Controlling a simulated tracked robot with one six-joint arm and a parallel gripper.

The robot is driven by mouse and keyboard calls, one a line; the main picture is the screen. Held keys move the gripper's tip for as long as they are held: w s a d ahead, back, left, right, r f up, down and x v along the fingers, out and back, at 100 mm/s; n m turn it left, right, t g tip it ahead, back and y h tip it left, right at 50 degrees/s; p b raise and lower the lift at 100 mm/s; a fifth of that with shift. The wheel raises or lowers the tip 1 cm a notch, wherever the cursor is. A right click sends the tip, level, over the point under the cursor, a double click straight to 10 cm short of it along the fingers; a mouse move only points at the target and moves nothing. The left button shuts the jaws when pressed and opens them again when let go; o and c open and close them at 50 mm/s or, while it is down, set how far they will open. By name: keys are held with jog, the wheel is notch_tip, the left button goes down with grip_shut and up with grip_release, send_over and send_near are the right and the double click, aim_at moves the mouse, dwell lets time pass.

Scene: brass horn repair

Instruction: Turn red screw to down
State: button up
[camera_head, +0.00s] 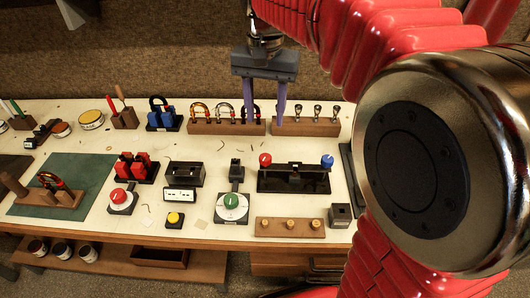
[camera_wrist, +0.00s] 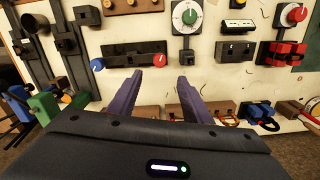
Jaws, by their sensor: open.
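A black fixture (camera_head: 293,180) on the bench carries a red screw knob (camera_head: 265,159) at its left end and a blue knob (camera_head: 327,160) at its right end. The wrist view shows the scene the other way round, with the red screw (camera_wrist: 160,60) to the right of the blue knob (camera_wrist: 97,64). My gripper (camera_head: 262,115) is open and empty, pointing down over the back of the bench, behind the fixture. In the wrist view its purple fingers (camera_wrist: 172,78) appear just below the red screw, apart from it.
A red dial (camera_head: 118,196) and a green dial (camera_head: 231,201) stand left of the fixture. Wooden racks with brass rings (camera_head: 227,128) and small valves (camera_head: 306,127) line the back. A wooden block with brass buttons (camera_head: 290,228) lies in front.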

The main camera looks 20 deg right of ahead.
aim_at(266, 157)
notch_tip(266, 157, down, 14)
jog(key=shift+r, duration=0.2)
dwell(0.4)
jog(key=shift+c, duration=0.2)
jog(key=c, duration=1)
jog(key=shift+n, duration=0.3)
jog(key=shift+n, duration=2.1)
jog(key=shift+c, duration=0.2)
jog(key=o, duration=1.1)
